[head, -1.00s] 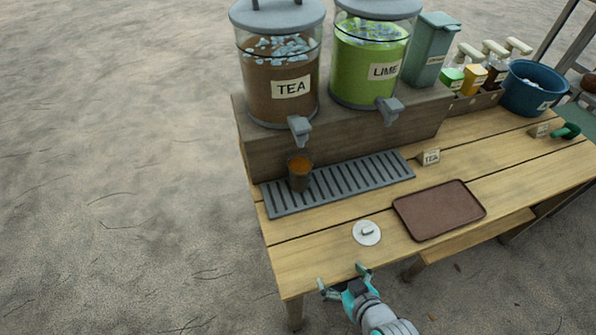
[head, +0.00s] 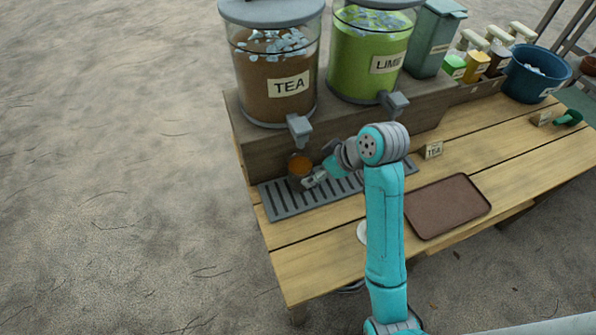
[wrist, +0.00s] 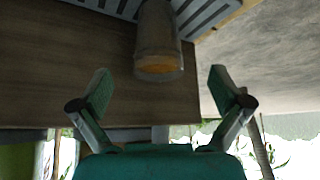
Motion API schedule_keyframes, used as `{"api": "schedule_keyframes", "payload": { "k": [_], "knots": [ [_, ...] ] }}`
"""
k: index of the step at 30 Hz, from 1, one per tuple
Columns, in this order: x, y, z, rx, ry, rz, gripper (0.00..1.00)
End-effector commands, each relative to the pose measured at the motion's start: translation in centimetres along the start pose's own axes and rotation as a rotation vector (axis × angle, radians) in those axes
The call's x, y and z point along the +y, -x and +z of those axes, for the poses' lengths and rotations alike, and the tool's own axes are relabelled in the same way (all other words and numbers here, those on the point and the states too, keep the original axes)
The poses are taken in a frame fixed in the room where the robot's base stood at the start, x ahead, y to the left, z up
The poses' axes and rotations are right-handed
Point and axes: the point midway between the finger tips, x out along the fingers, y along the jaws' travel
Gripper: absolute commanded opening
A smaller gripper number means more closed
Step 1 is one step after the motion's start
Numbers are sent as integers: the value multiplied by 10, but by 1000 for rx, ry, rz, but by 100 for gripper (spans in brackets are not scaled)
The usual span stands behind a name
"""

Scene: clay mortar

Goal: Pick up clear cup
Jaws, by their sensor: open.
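The clear cup (head: 298,168) holds a brown-orange drink and stands on the grey slatted drip tray (head: 283,205), below the tap of the tea dispenser. In the wrist view the cup (wrist: 158,45) appears upside down, ahead of and between my two fingers. My gripper (head: 314,178) is at the cup's right side in the head view, with its fingers partly hidden by my arm. In the wrist view my gripper (wrist: 159,85) is open, with space between each finger and the cup.
The tea dispenser (head: 275,90) and lime dispenser (head: 365,60) stand on a wooden riser behind the drip tray. A brown tray (head: 450,207) lies to the right. A white lid (head: 362,232) is partly behind my arm. A small tea sign (head: 433,150) stands near the riser.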

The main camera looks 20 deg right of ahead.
Motion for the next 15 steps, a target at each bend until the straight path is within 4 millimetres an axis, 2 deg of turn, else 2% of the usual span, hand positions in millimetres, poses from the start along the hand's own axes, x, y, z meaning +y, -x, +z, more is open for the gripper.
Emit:
{"api": "schedule_keyframes", "payload": {
  "k": [5, 15],
  "knots": [
    [5, 7, -8, -21, 27, -17, 100],
    [4, -37, -7, -23, 27, -19, 100]
  ]
}}
